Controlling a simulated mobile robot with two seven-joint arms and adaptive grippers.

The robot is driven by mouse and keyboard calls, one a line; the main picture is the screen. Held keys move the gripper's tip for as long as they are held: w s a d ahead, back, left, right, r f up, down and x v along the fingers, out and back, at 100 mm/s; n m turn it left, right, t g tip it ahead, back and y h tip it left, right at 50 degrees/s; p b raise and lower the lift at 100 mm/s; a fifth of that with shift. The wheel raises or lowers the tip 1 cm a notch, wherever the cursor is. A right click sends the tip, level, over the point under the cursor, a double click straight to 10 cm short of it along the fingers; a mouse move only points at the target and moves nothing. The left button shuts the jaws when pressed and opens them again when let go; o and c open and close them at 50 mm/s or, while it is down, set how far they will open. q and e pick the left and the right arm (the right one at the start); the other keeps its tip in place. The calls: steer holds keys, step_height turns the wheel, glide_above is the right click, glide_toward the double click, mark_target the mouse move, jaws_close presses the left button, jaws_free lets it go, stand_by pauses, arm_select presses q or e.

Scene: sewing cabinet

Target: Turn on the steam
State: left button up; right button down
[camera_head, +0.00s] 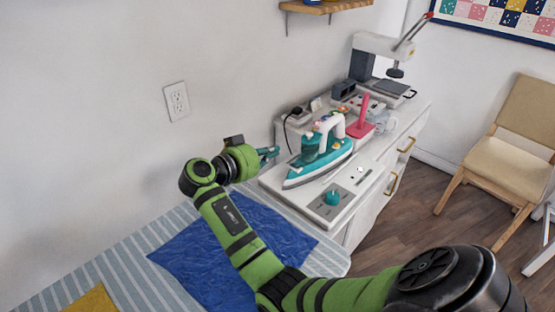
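A teal and white steam iron (317,166) stands on the white cabinet top (298,196), with small coloured controls near its handle. A teal knob (332,198) sits on a grey panel at the cabinet's near end. I cannot read any markings on the controls. My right gripper (272,153) is left of the iron, near the wall and beside the cabinet's left edge. It points right toward the iron and seems apart from it. Its fingers are too small to tell whether they are open or shut. My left gripper is out of view.
Behind the iron are a pink stand (362,120), a clear jug (384,123) and a white press-like machine (379,45). A striped ironing surface (122,267) with blue cloth (212,262) lies below my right arm. A chair (507,160) stands right, across open floor.

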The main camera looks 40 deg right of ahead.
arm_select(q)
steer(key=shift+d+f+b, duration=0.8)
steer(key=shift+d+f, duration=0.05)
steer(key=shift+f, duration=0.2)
arm_select(e)
steer(key=v, duration=0.5)
steer(key=shift+a, duration=0.1)
